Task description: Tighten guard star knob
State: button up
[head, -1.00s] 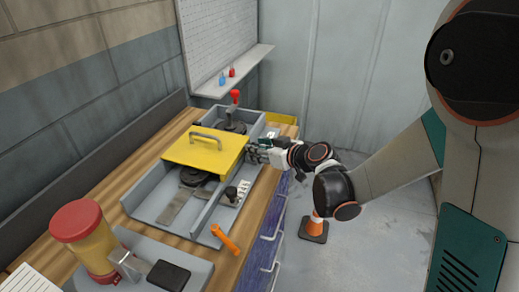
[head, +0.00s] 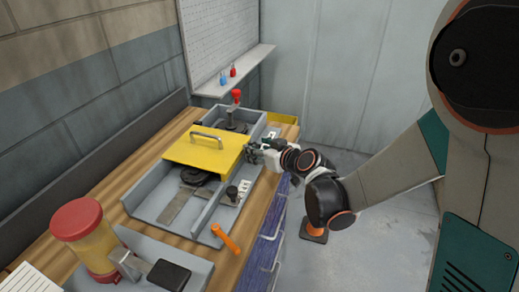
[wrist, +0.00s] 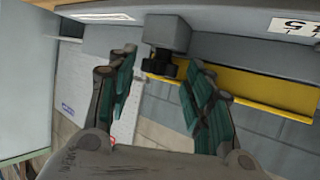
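The yellow guard (head: 205,152) with its grey handle lies shut over the grey machine in the head view. It shows as a yellow strip (wrist: 265,88) in the wrist view. A dark knob (wrist: 160,66), apparently the guard star knob, sticks out from a grey block (wrist: 168,32) beside the yellow strip. My gripper (wrist: 160,88) is open, with its green-padded fingers apart on either side of the knob, and I see no contact. In the head view my gripper (head: 254,152) is at the guard's right edge and hides the knob there.
A red-lidded jar (head: 78,240) stands at the near left. A red-topped post (head: 236,97) rises behind the guard. An orange cone (head: 314,232) is on the floor below my arm.

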jog(key=shift+w, duration=0.1)
dwell(0.5)
jog(key=shift+w+d+n+g+y, duration=0.1)
jog(key=shift+d+n+g+y, duration=0.1)
jog(key=shift+n+g+y, duration=0.35)
jog(key=s+d+r+m+g+h+p, duration=0.1)
jog(key=s+d+r+g+h+p, duration=0.1)
jog(key=s+d+r+p, duration=0.2)
jog(key=s+d+r+m+g+h+p, duration=0.2)
jog(key=s+d+r+p, duration=0.3)
jog(key=s+d+r, duration=0.5)
jog(key=s+r+g+h, duration=0.1)
jog(key=s, duration=0.5)
jog(key=shift+s+d+r+p, duration=0.3)
jog(key=shift+s+d+r, duration=0.05)
jog(key=shift+d, duration=0.05)
jog(key=shift+m, duration=0.25)
